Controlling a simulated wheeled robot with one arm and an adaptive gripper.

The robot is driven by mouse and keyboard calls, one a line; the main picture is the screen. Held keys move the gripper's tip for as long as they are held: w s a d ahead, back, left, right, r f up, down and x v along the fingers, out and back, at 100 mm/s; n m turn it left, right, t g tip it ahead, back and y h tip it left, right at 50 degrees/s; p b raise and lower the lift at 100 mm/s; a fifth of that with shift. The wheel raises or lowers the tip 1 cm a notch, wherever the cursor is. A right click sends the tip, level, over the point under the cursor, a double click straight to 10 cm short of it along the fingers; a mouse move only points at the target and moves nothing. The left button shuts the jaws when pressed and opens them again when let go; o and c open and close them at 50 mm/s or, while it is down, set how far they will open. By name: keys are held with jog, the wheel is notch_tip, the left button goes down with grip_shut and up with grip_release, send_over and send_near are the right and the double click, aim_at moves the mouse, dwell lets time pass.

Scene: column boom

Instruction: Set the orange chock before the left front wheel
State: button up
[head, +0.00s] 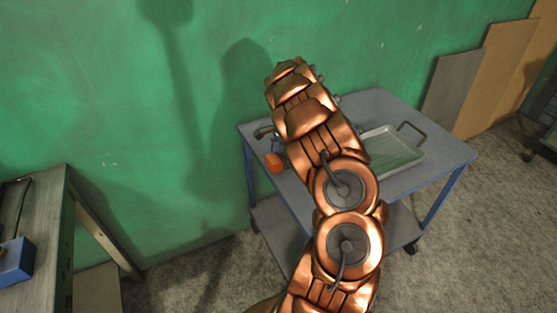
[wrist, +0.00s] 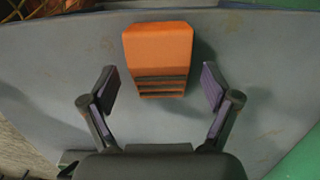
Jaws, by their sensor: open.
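The orange chock (head: 275,162) lies on the grey-blue top of a wheeled cart (head: 373,104), near its left end, just left of my arm. In the wrist view the chock (wrist: 158,52) is a block with dark grooves on its near end. My gripper (wrist: 159,86) is open, one finger on each side of the chock's near end, with a gap on both sides. No contact shows. In the head view the gripper is mostly hidden behind my arm. A dark caster (head: 412,248) shows under the cart; I cannot tell which wheel is the left front one.
A shallow metal tray (head: 392,150) with a handle sits on the cart, right of my arm. A workbench (head: 36,215) with a blue object (head: 16,262) stands at left. A green wall (head: 120,90) rises close behind. Boards (head: 482,80) lean at right. Floor is clear at lower right.

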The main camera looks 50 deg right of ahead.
jog(key=shift+a+f, duration=0.1)
jog(key=shift+f, duration=0.45)
jog(key=c, duration=1.5)
jog(key=shift+r, duration=0.1)
